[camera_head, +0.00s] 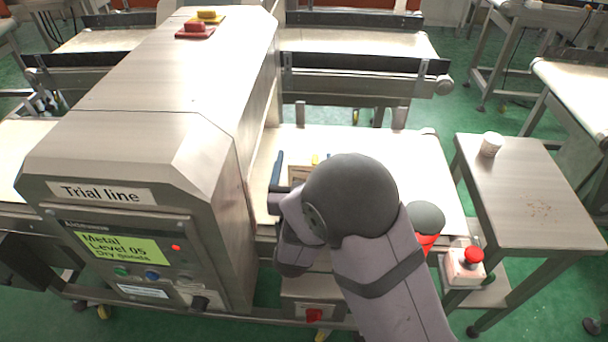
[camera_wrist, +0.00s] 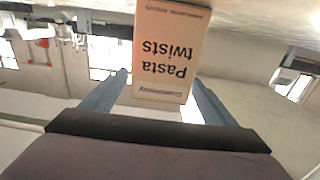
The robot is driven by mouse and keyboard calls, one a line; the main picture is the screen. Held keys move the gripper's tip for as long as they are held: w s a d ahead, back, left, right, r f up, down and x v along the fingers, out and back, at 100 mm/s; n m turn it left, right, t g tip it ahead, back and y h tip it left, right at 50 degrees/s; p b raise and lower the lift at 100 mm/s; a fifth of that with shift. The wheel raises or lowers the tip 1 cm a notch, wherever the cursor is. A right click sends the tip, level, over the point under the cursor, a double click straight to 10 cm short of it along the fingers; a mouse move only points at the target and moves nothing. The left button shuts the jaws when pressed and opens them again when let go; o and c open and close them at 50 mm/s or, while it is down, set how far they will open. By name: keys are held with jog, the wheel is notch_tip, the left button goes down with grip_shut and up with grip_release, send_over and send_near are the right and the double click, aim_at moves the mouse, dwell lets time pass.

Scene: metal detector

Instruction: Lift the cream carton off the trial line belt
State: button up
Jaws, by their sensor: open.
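The cream carton (camera_wrist: 170,52), printed "Pasta twists", appears upside down in the wrist view, its near end between my gripper's two blue fingers. My gripper (camera_wrist: 161,84) is open, with one finger on each side of the carton; I cannot tell whether either touches it. In the head view only a small part of the carton (camera_head: 299,173) shows on the white trial line belt (camera_head: 425,175); my arm hides the rest. One blue finger (camera_head: 277,168) shows left of the carton there.
The metal detector housing (camera_head: 140,110), labelled "Trial line", stands close left of my gripper. A steel side table (camera_head: 530,190) with a white cup (camera_head: 491,145) is at the right. A red stop button (camera_head: 473,255) sits below the belt's right end. The belt's right part looks clear.

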jog(key=c, duration=1.2)
jog(key=shift+r+p, duration=0.6)
jog(key=shift+r, duration=4.45)
